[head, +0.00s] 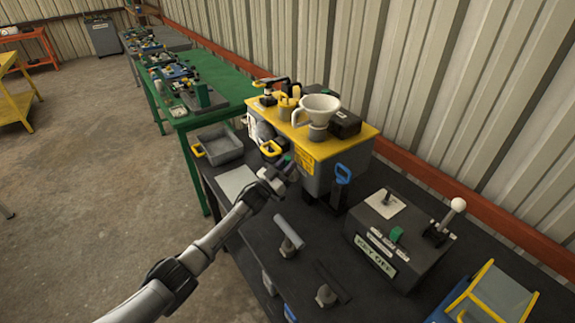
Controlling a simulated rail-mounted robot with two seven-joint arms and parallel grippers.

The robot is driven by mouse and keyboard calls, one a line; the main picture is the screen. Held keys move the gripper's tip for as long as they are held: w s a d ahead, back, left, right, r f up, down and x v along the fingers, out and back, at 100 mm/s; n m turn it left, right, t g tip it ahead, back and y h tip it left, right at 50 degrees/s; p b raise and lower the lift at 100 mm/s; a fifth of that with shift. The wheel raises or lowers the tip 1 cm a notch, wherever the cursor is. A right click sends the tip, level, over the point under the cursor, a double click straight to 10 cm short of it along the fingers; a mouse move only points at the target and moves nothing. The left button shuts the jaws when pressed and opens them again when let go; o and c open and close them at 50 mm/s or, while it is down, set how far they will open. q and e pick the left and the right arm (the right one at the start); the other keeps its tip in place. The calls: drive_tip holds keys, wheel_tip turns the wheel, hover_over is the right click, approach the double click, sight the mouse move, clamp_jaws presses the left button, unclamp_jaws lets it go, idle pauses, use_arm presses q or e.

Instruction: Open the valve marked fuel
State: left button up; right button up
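No label reading "fuel" can be made out. A grey box with a yellow top (355,140) stands on the dark bench and bears a small-print yellow label (304,161). A yellow handle (270,149) is on its left side, and a blue handle (343,174) is at its front right. Two lever-like fittings, one grey (289,234) and one dark (329,290), are on the bench nearer me. My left gripper (283,172) is just in front of the box's yellow label, near the yellow handle. Its fingers are too small to tell open or shut. My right gripper is not in view.
A grey control box (395,240) with a "KEY OFF" plate and a white-knobbed lever (447,215) stands right. A white funnel (318,108) tops the yellow box. A grey tray (220,145) and paper sheet (236,183) lie left. A corrugated wall is behind.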

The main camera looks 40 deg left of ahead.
use_arm(q)
drive_tip(key=o, duration=0.3)
